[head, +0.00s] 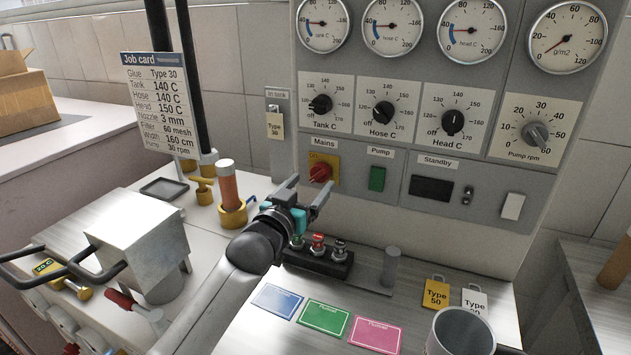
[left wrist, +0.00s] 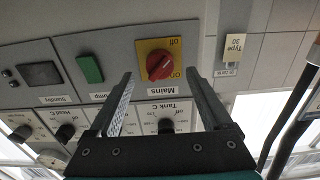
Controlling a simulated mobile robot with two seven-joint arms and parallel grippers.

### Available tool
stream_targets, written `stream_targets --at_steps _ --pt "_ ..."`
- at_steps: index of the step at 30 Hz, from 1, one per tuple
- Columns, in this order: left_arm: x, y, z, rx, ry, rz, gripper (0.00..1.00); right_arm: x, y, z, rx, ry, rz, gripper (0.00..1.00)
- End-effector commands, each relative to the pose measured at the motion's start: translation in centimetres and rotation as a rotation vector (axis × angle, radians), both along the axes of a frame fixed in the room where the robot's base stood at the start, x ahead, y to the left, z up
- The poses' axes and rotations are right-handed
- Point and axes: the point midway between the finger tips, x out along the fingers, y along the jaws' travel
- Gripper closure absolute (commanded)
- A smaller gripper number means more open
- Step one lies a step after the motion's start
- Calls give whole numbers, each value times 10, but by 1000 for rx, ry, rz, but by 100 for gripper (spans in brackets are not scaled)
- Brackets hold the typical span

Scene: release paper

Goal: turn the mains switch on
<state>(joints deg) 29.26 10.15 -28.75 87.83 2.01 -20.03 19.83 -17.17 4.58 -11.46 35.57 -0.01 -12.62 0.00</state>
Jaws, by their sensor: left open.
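The mains switch (head: 320,172) is a red rotary knob on a yellow plate, below the "Mains" label on the grey control panel. It also shows, upside down, in the left wrist view (left wrist: 160,66), with its grip set at a slant; I cannot tell its setting for sure. My left gripper (head: 308,190) is open and empty, just in front of and a little below the switch in the head view. In the left wrist view its two fingers (left wrist: 158,74) stand on either side of the knob, apart from it. My right gripper is not in view.
A green pump button (head: 377,179) and a dark standby display (head: 431,188) sit right of the switch. Below stand a black block with several small knobs (head: 318,250) and a grey post (head: 390,267). An orange-brown cylinder (head: 228,184) stands left of the gripper.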

Motion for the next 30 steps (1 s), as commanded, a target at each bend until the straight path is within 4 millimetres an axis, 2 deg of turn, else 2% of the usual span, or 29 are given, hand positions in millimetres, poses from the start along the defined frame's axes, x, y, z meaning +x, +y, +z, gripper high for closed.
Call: stream_targets --at_steps 3,9,22,30 --pt "13 -6 0 0 -1 -1 17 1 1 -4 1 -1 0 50" --pt "27 -12 0 0 -1 -1 17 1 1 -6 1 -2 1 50" --pt "32 -14 0 0 -1 -1 17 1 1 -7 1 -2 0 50" --pt "31 -13 0 0 0 -1 46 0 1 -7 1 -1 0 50"
